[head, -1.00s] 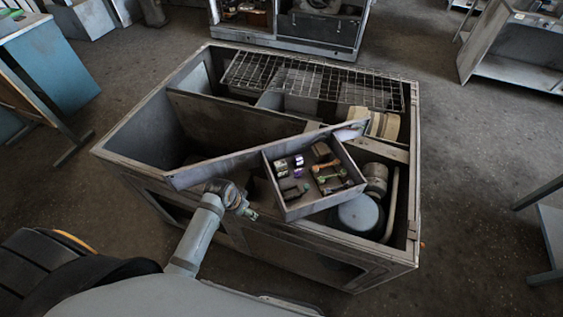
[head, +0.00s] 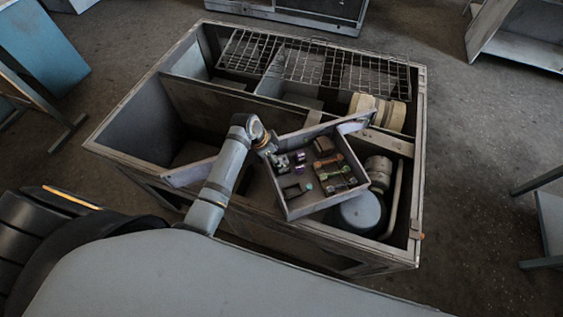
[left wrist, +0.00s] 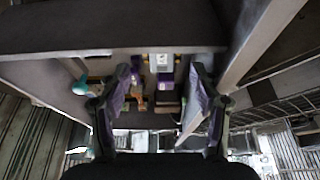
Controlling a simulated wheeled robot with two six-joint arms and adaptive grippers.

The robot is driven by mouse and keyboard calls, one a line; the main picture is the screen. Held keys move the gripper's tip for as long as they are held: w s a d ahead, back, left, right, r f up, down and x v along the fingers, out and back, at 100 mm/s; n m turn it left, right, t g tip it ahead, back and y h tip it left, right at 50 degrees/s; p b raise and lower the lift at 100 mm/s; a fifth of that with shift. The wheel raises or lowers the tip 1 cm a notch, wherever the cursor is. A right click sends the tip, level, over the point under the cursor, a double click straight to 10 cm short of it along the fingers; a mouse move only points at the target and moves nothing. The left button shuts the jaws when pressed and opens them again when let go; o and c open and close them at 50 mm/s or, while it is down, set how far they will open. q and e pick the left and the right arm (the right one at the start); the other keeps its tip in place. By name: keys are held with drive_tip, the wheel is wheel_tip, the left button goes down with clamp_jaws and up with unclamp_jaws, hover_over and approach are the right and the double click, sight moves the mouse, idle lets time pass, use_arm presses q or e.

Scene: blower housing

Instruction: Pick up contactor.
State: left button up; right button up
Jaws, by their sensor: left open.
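An open grey tray (head: 290,210) sits tilted across the housing and holds several small parts. A small dark brown block (head: 323,146) lies at its far side. Two small pale parts with purple ends (head: 299,157) lie at its left; I cannot tell for sure which part is the contactor. My left gripper (head: 272,147) is at the tray's far left corner, close to the purple-ended parts. In the left wrist view the left gripper (left wrist: 155,100) is open and empty, with a white and purple part (left wrist: 161,62) beyond its fingers. My right gripper is not in view.
Green-ended parts (head: 297,191) and others share the tray. The grey housing (head: 140,165) has raised walls around it. A wire rack (head: 318,62) covers its back, cream rings (head: 377,112) sit at right, and a round grey canister (head: 361,212) is beside the tray.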

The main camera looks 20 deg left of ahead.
sight(281, 159)
use_arm(q)
drive_tip(key=shift+p+x, duration=0.6)
drive_tip(key=shift+x, duration=0.2)
drive_tip(key=x, duration=0.3)
drive_tip(key=shift+f, duration=0.2)
drive_tip(key=shift+w+f, duration=0.15)
drive_tip(key=shift+f, duration=0.05)
drive_tip(key=c, duration=0.7)
drive_tip(key=shift+r, duration=0.1)
drive_tip(key=shift+c, duration=0.7)
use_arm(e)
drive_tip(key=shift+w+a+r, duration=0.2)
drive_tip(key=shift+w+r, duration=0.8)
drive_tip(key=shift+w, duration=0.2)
use_arm(q)
drive_tip(key=shift+r+p, duration=0.1)
drive_tip(key=shift+p, duration=0.2)
